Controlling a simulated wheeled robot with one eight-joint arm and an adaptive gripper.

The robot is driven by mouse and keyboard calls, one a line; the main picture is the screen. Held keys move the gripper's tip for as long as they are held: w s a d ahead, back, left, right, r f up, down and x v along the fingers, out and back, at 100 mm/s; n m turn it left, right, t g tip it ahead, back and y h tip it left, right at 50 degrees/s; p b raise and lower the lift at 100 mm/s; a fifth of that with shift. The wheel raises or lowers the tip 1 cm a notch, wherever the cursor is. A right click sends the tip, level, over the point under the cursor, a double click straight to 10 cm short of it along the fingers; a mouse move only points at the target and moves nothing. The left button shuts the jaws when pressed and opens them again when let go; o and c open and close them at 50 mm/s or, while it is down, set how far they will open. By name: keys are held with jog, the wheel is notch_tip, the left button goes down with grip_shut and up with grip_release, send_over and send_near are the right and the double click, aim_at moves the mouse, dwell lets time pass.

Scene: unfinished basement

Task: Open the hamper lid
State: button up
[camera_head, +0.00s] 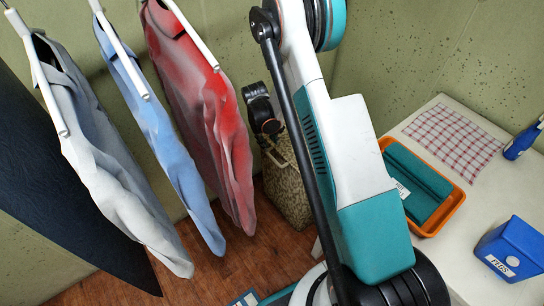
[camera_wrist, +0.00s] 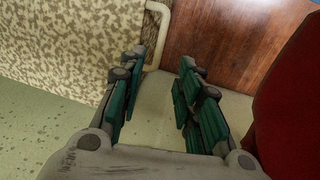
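The hamper (camera_head: 287,185) is a beige and brown mottled box on the wood floor, behind my arm in the head view. In the wrist view its mottled side (camera_wrist: 70,40) fills the upper left, with a thin cream bar (camera_wrist: 156,28) along its edge. My gripper (camera_wrist: 168,65) is open and empty, its two fingers apart. The cream bar shows just beyond the fingertips; I cannot tell whether they touch it. In the head view my dark wrist and gripper (camera_head: 262,108) are at the hamper's top, which they partly hide.
Grey, blue and red garments (camera_head: 205,100) hang left of the hamper; red cloth (camera_wrist: 290,100) also borders the wrist view's right side. A white table (camera_head: 440,255) at right holds an orange tray (camera_head: 455,205), a checked cloth (camera_head: 450,137) and a blue box (camera_head: 512,250). Speckled walls stand behind.

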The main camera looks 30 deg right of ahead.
aim_at(273, 158)
jog(key=f+b, duration=0.1)
jog(key=f, duration=0.2)
jog(key=d+f+b, duration=0.1)
jog(key=f, duration=0.3)
jog(key=d+f+b, duration=0.1)
jog(key=f, duration=0.3)
jog(key=shift+w+b, duration=0.2)
jog(key=shift+b, duration=0.15)
grip_shut()
